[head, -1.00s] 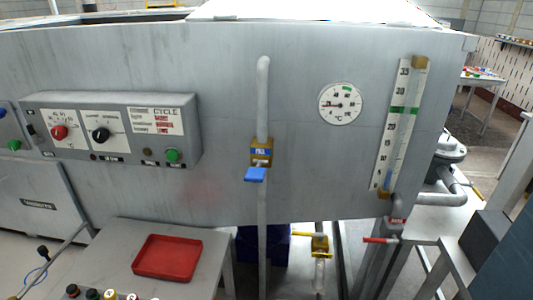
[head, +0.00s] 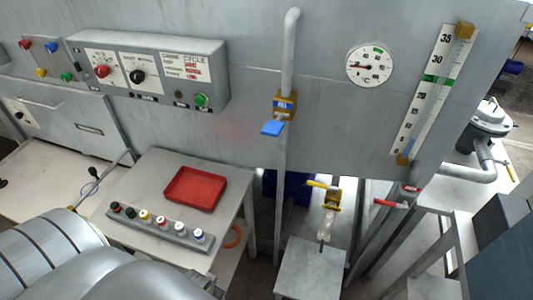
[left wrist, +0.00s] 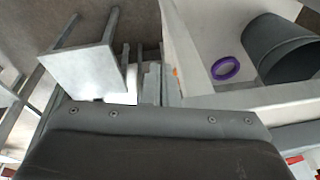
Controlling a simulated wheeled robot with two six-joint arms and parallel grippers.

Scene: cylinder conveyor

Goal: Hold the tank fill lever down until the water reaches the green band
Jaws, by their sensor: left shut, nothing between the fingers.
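The blue fill lever (head: 272,128) sticks out from the brass valve marked FILL (head: 285,104) on the vertical pipe at the tank front. The level gauge (head: 432,92) is a tilted white scale at the right with a green band (head: 437,78) a little below the 30 mark. A short blue water column (head: 402,159) shows only near its bottom. My left arm fills the lower left of the head view, well away from the lever. My left gripper (left wrist: 160,115) shows in the left wrist view, shut and empty. My right gripper is not in view.
A control box (head: 150,72) with knobs and buttons is on the tank at left. A yellow-handled valve (head: 331,197) and a red-handled one (head: 390,203) sit low. A round dial (head: 370,65) is by the gauge.

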